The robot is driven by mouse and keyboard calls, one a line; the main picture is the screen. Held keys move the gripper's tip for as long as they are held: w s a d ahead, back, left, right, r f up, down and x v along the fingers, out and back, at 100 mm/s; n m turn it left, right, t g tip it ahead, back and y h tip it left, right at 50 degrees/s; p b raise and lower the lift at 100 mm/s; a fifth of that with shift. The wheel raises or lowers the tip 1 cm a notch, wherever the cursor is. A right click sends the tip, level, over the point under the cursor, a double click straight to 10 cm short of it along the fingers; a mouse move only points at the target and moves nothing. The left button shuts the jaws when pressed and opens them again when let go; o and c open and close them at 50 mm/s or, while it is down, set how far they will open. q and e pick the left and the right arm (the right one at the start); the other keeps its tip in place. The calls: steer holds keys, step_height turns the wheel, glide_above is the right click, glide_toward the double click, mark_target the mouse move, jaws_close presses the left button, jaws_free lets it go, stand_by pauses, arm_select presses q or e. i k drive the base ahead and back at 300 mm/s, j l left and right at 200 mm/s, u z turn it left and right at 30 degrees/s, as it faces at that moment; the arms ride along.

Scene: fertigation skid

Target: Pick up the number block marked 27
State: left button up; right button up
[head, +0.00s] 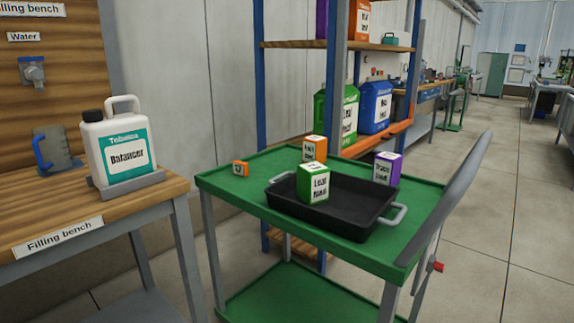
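A small orange block (240,168) lies on the green cart top (225,184), near its far left corner. It has a pale label with dark marks, too small for me to read, so I cannot tell whether it says 27. It stands clear of the black tray to its right. No other small block of this kind shows. Neither of my grippers is in view.
The black tray (348,216) on the cart has a green-and-white box (313,184) at it. An orange box (315,148) and a purple box (387,168) stand behind. A Balancer jug (117,148) stands on the filling bench (40,210). A grey bar (448,195) rises at the cart's right end.

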mark_target(242, 167)
steer(key=i+j+z, duration=0.15)
steer(key=j+z, duration=0.7)
steer(key=i+j, duration=0.05)
steer(key=j, duration=0.05)
